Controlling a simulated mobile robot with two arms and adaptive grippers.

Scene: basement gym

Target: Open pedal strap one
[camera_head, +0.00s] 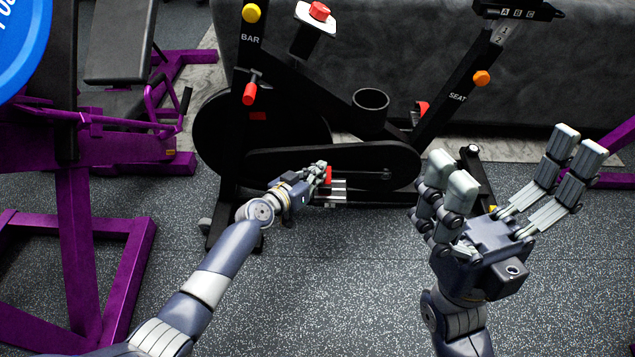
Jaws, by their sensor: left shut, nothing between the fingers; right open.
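A black exercise bike (385,160) stands ahead of me. Its near pedal (338,191) has light stripes and sits low by the bike's middle. A small red piece (328,175) shows at the pedal, beside my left fingertips; I cannot tell for sure that it is the strap. My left gripper (318,174) is shut, with its fingertips right at the pedal; whether they touch it is unclear. The hand hides part of the pedal. My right gripper (512,185) is open and empty, raised in the foreground at the right, well apart from the bike.
Purple gym frames (75,245) with a black padded bench (121,42) stand at the left. A blue disc (22,45) is at the upper left. A dark grey padded wall (400,65) is behind the bike. The speckled floor (330,290) in front is clear.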

